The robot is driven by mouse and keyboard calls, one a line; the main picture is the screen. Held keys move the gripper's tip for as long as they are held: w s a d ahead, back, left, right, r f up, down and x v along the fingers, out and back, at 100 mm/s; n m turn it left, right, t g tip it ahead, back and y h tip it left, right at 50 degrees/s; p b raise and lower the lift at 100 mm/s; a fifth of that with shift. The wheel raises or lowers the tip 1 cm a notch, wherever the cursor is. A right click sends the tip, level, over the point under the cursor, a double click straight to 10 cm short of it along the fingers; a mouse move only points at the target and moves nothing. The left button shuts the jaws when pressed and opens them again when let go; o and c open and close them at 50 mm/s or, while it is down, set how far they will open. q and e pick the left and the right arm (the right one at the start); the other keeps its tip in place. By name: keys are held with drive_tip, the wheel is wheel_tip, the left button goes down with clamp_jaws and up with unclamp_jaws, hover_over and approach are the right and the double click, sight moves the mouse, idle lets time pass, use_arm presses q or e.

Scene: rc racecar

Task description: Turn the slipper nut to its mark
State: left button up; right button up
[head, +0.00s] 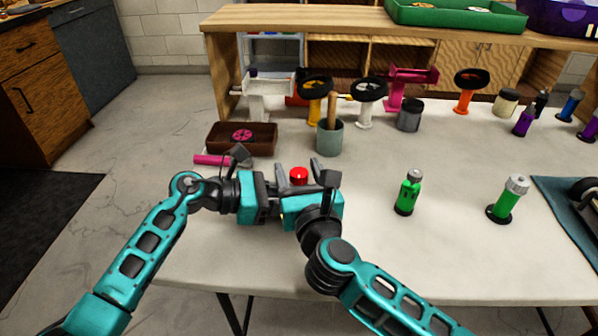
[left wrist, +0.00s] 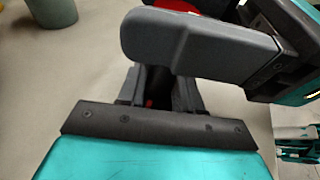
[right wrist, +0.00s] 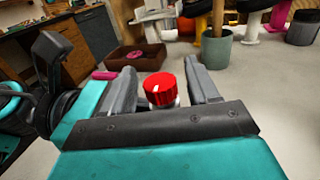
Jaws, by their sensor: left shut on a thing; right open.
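The red slipper nut (head: 299,176) stands upright between my two grippers in the head view. In the right wrist view the nut (right wrist: 160,89) has a small pale mark on its upper face. My right gripper (right wrist: 162,78) is open, with one finger on each side of the nut and a gap visible beside it. My left gripper (head: 278,186) comes in from the left, low beside the nut, and is shut on the part below it. That held part is mostly hidden by the fingers; the left wrist view shows only dark shapes and a bit of red.
A brown tray (head: 214,139) with a pink piece inside and a pink bar (head: 212,160) lie behind my left gripper. A grey-green cup (head: 329,142) stands behind the nut. Green bottles (head: 408,193) (head: 508,200) stand at right. Bare table lies between the cup and bottles.

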drive_tip(key=v, duration=1.2)
use_arm(q)
drive_tip(key=o, duration=1)
drive_tip(key=shift+o, duration=0.2)
drive_tip(key=v, duration=1.2)
drive_tip(key=shift+f, duration=0.1)
use_arm(e)
drive_tip(key=shift+s, duration=0.1)
